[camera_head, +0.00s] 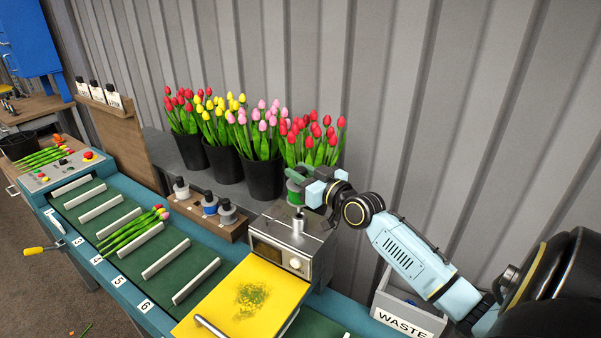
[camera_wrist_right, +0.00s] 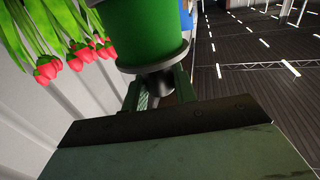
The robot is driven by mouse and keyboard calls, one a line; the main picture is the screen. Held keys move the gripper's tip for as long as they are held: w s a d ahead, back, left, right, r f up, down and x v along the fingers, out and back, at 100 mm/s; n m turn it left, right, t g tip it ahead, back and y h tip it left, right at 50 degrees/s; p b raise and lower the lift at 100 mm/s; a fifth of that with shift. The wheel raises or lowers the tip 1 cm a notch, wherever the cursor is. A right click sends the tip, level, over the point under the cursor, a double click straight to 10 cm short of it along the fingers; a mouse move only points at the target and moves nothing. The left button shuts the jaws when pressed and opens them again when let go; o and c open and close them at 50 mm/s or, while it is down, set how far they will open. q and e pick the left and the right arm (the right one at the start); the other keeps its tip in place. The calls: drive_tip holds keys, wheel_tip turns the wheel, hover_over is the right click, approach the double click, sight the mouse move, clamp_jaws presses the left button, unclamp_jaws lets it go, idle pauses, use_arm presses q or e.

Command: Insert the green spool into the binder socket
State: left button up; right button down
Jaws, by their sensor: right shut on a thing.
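The green spool (camera_head: 296,187) is held upright by my right gripper (camera_head: 310,190) above the binder (camera_head: 290,248). It also shows large at the top of the right wrist view (camera_wrist_right: 145,35), with a grey flange next to the fingers (camera_wrist_right: 160,88). The metal post of the binder socket (camera_head: 298,224) stands on the binder's top, just below the spool. I cannot tell if the spool touches the post. My left gripper is not in view.
A wooden rack (camera_head: 197,216) with three other spools stands left of the binder. Black buckets of tulips (camera_head: 263,178) stand behind. A yellow plate (camera_head: 235,305) lies in front. A tulip bunch (camera_head: 130,231) lies on the slatted conveyor. A waste bin (camera_head: 408,318) is at right.

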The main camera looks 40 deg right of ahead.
drive_tip(key=shift+f, duration=0.1)
idle(0.6)
drive_tip(key=shift+f+b, duration=0.35)
drive_tip(key=shift+b, duration=0.05)
drive_tip(key=shift+f+b, duration=1.45)
drive_tip(key=shift+f, duration=0.3)
drive_tip(key=c, duration=1)
unclamp_jaws()
drive_tip(key=shift+c, duration=0.2)
drive_tip(key=shift+f, duration=0.1)
drive_tip(key=shift+r+p, duration=2.45)
drive_tip(key=shift+r, duration=0.15)
drive_tip(key=shift+s+f, duration=0.1)
